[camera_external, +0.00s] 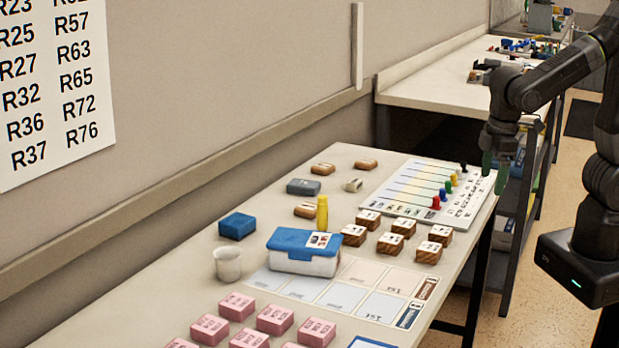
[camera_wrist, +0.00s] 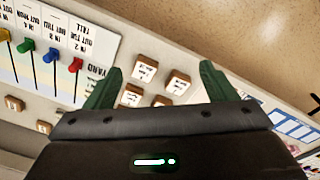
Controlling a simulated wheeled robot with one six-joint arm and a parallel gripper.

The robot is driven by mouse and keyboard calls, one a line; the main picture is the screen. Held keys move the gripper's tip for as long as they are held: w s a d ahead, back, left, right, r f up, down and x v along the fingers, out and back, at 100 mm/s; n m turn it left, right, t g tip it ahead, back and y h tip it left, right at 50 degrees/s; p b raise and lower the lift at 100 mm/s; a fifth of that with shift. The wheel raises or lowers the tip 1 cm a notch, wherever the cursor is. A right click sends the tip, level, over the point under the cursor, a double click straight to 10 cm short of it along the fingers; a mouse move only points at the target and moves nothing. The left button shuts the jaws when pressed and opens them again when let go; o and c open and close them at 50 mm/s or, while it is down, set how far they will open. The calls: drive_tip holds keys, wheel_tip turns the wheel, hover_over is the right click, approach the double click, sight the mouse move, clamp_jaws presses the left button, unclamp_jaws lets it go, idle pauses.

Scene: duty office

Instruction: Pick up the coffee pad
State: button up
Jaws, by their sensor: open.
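I cannot tell which thing is the coffee pad; no label reading so can be made out. Small wood-sided blocks with pale printed tops (camera_external: 390,243) stand in a group on the table, and several show in the wrist view (camera_wrist: 145,68). Three tan pieces (camera_external: 322,169) lie farther back. My gripper (camera_external: 496,174) is open and empty, with green fingers, above the table's right edge near the lever board. In the wrist view my gripper (camera_wrist: 161,67) has its fingers spread, with the printed blocks showing between and beyond them.
A white board with coloured pegs (camera_external: 425,193) lies at the far right of the table. A blue-lidded box (camera_external: 303,250), yellow bottle (camera_external: 322,213), white cup (camera_external: 228,263), blue block (camera_external: 237,226) and pink blocks (camera_external: 275,320) crowd the rest. A second table (camera_external: 430,90) stands behind.

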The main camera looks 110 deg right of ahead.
drive_tip(key=w+d+m, duration=0.2)
drive_tip(key=w+d, duration=0.6)
drive_tip(key=w, duration=0.5)
drive_tip(key=m+t+h, duration=0.2)
drive_tip(key=m+h, duration=0.1)
drive_tip(key=m, duration=0.2)
approach(309, 207)
drive_tip(key=shift+w+d+f, duration=0.2)
drive_tip(key=shift+d+f, duration=0.8)
drive_tip(key=shift+f, duration=0.15)
drive_tip(key=shift+a+p+x, duration=0.2)
drive_tip(key=shift+p+x, duration=0.25)
drive_tip(key=shift+x, duration=1)
drive_tip(key=shift+a+p+x, duration=0.2)
drive_tip(key=shift+p+x, duration=0.2)
drive_tip(key=shift+x, duration=1.05)
drive_tip(key=shift+f, duration=0.15)
drive_tip(key=c, duration=1.1)
